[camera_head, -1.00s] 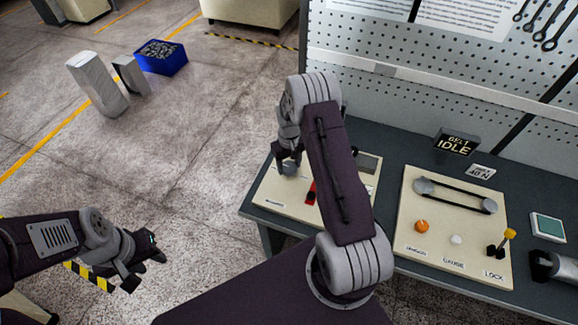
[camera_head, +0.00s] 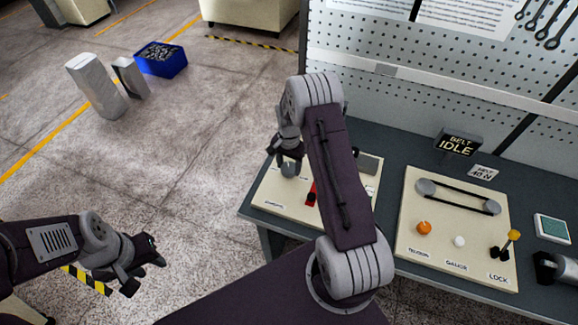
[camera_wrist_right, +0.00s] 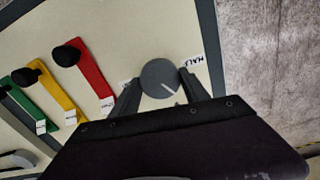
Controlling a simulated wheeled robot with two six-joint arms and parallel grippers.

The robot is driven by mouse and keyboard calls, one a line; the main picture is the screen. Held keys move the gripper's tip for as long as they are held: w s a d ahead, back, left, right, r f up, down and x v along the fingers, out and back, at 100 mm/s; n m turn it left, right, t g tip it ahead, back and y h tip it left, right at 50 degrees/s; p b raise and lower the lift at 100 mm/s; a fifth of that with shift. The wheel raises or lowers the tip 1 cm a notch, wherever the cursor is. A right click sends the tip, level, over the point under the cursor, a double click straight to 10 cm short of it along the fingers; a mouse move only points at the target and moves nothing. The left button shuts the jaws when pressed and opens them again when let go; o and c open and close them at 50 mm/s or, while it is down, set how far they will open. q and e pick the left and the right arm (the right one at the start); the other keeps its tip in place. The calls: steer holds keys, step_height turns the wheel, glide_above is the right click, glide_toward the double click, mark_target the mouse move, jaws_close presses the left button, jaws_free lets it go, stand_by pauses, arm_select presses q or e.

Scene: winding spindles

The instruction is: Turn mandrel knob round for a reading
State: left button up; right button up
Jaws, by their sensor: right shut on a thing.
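The mandrel knob, a round grey knob (camera_wrist_right: 160,78) with a pale pointer line, stands on a cream panel (camera_wrist_right: 130,25). In the right wrist view the line points to the lower right, and a label reading HALF (camera_wrist_right: 193,64) is beside the knob. My right gripper (camera_wrist_right: 160,86) has a finger on each side of the knob and is shut on it. In the head view the right gripper (camera_head: 290,158) is over the knob (camera_head: 290,169), partly hidden by its wrist. My left gripper (camera_head: 147,274) is open and empty above the floor.
Red (camera_wrist_right: 90,72), yellow (camera_wrist_right: 54,102) and green (camera_wrist_right: 28,100) levers stand beside the knob. A second panel (camera_head: 415,190) has a belt on two pulleys, an orange knob (camera_head: 424,228) and a yellow-topped lever (camera_head: 514,235). A sign (camera_head: 457,143) reads BELT IDLE.

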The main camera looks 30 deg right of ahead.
mark_target(289, 168)
steer(key=m, duration=0.5)
steer(key=shift+m, duration=0.4)
stand_by(0.4)
steer(key=o, duration=1.4)
steer(key=shift+c, duration=0.2)
step_height(289, 168, up, 9)
steer(key=b, duration=0.2)
